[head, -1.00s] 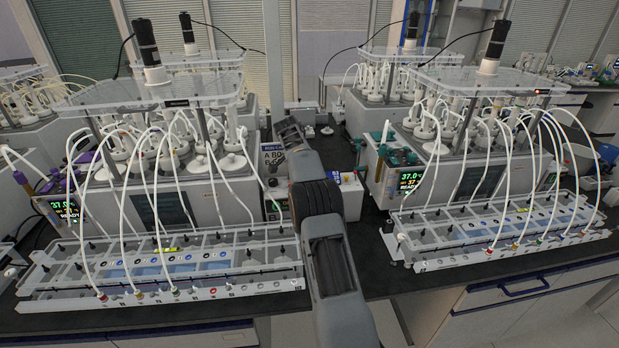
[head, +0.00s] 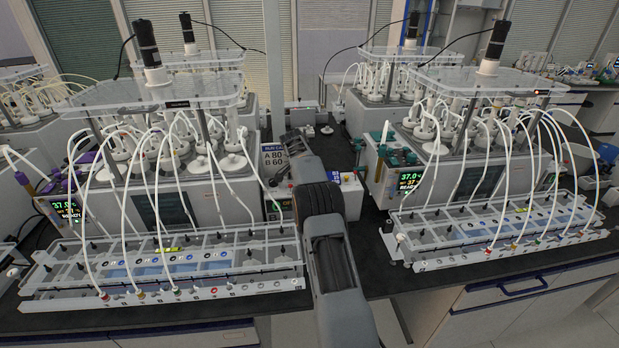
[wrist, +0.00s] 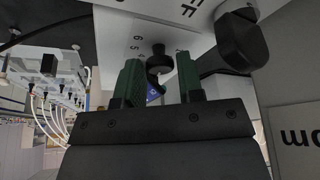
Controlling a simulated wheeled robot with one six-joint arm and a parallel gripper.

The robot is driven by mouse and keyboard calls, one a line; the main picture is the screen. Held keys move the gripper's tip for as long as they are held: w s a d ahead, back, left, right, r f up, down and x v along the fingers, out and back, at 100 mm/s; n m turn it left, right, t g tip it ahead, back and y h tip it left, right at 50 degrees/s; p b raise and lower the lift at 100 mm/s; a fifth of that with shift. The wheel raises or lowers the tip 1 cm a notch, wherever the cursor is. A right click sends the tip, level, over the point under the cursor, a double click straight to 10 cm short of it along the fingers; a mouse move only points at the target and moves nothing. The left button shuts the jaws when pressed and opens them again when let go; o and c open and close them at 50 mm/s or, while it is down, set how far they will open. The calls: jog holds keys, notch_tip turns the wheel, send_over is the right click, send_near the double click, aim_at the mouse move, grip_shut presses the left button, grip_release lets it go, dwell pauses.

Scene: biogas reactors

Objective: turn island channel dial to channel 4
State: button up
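In the wrist view, a small black dial knob (wrist: 158,50) stands on a white panel (wrist: 112,40). Printed numbers, among them 6, 5 and 4, curve along its left side. My gripper (wrist: 157,75) has two green fingers, set apart with a gap between them. The knob appears in line with this gap, just past the fingertips; I cannot tell whether they touch it. The dial's pointer setting is not readable. In the head view my gripper (head: 297,143) is small and partly hidden by my own arm, near the white island unit between the two reactor benches; the dial is not discernible there.
A larger black knob or handle (wrist: 242,40) sits close right of the fingers. Reactor racks with tubes, left (head: 160,265) and right (head: 500,230), flank the arm.

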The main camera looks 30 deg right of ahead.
jog(key=c, duration=0.5)
jog(key=shift+r+m+p, duration=0.2)
jog(key=shift+m+p, duration=0.3)
jog(key=shift+p, duration=0.5)
jog(key=shift+w+f+m+g, duration=0.1)
jog(key=shift+f+m+g, duration=0.05)
jog(key=shift+m+g, duration=0.15)
jog(key=o, duration=0.9)
jog(key=v, duration=1.3)
jog(key=shift+a+r+p, duration=0.1)
jog(key=shift+r+p, duration=0.25)
